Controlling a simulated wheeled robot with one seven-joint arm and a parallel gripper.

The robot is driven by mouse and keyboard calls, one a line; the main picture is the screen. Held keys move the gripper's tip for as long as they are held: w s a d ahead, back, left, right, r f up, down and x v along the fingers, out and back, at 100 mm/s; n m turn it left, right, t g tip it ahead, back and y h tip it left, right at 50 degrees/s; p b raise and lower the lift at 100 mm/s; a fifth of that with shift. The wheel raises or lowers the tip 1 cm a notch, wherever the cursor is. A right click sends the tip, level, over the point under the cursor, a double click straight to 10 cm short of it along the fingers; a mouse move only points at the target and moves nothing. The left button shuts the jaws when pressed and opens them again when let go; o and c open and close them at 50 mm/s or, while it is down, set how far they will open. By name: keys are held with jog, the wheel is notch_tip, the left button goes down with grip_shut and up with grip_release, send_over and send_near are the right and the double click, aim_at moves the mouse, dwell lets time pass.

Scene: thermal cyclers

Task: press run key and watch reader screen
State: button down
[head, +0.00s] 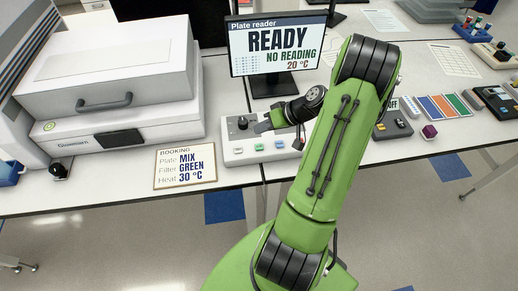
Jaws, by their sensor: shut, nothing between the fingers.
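The plate reader screen (278,48) stands at the back and shows "READY", "NO READING" and "20 °C". The control panel (232,159) lies on the bench in front of it, with a dark knob (242,122) at its left and a row of small keys, including a green one (258,147) and a blue one (279,144). Any key labels are too small to read. My gripper (262,127) is over the panel, just right of the knob, shut and empty. I cannot tell whether the gripper touches the panel.
A booking card (185,166) reads "MIX", "GREEN", "30 °C". A large white instrument (115,100) with a handle stands at the left. Right of my arm are a small grey device (393,126), a purple block (429,131) and coloured panels (444,106).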

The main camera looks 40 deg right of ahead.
aim_at(262, 147)
notch_tip(262, 147, down, 6)
jog(key=b, duration=0.3)
jog(key=shift+r+b, duration=0.25)
jog(key=shift+b, duration=0.1)
dwell(1.4)
jog(key=shift+f+b, duration=0.4)
jog(key=shift+b, duration=0.05)
jog(key=shift+f+b, duration=0.35)
jog(key=shift+b, duration=0.05)
dwell(0.4)
jog(key=shift+r, duration=0.1)
jog(key=shift+r+p, duration=0.55)
jog(key=shift+r, duration=0.2)
notch_tip(262, 147, up, 5)
jog(key=p, duration=0.3)
jog(key=shift+r+p, duration=0.1)
jog(key=shift+p, duration=0.2)
